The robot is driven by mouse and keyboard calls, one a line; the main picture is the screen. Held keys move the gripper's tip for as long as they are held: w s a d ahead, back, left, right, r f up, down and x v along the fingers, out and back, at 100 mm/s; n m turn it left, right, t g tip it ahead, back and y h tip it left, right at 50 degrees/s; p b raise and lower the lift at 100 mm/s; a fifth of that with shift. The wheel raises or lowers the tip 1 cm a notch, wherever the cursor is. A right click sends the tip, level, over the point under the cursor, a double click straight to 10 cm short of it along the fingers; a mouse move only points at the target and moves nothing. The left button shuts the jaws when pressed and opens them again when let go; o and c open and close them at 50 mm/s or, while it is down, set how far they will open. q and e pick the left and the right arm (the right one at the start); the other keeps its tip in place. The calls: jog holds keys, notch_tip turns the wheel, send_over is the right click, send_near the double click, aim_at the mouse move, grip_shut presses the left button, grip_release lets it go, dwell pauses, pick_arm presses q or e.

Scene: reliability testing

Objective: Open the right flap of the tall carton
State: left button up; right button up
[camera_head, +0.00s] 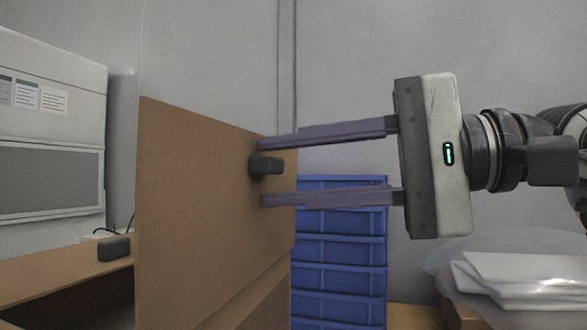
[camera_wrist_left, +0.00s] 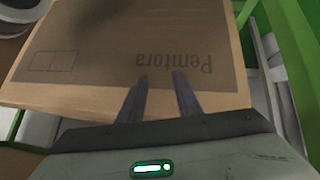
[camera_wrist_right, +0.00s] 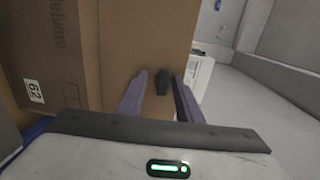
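The tall carton's right flap (camera_head: 210,210) stands as an upright brown panel in the head view, with a dark knob (camera_head: 265,165) near its right edge. My right gripper (camera_head: 263,173) reaches in from the right, its two purple fingers apart, one above and one below the knob. In the right wrist view the knob (camera_wrist_right: 163,82) sits between the fingertips, with a visible gap beside it. A brown panel (camera_head: 50,270) with another dark knob (camera_head: 114,249) lies at the left over a dark opening.
Stacked blue crates (camera_head: 340,250) stand behind the flap. White packages (camera_head: 520,275) lie at the lower right under my right arm. A white cabinet (camera_head: 50,130) is at the left. Green framing (camera_wrist_left: 285,40) borders the carton in the left wrist view.

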jog(key=f+v, duration=0.1)
jog(key=v, duration=0.9)
jog(key=shift+d+r+p, duration=0.15)
jog(key=shift+r+p, duration=0.25)
jog(key=shift+r, duration=0.05)
